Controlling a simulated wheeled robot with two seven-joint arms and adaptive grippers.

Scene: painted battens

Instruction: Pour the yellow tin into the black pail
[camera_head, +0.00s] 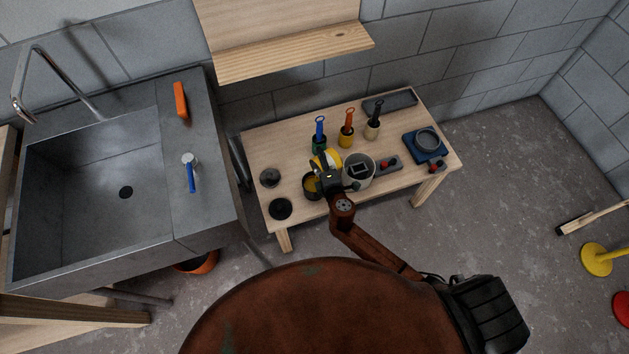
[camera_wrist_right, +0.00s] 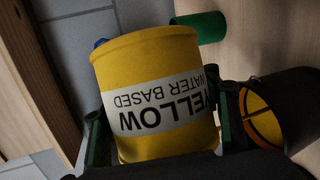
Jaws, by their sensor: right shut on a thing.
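The yellow tin (camera_wrist_right: 150,65) has a pale label reading YELLOW WATER BASED, which appears upside down in the right wrist view. My right gripper (camera_wrist_right: 160,140) is shut around its sides. The tin is tipped far over, about on its side, above the bench; it also shows in the head view (camera_head: 320,160). The black pail (camera_head: 311,193) stands upright just below and beside it. Yellow shows inside the pail, which also appears in the right wrist view (camera_wrist_right: 300,100). The tin's mouth is hidden, and I cannot see a stream. My left gripper is not in view.
A pale grey pail (camera_head: 358,174) stands close right of the black pail. Dark round pieces (camera_head: 280,209) lie at the bench's left end. A sink (camera_head: 90,180) stands left.

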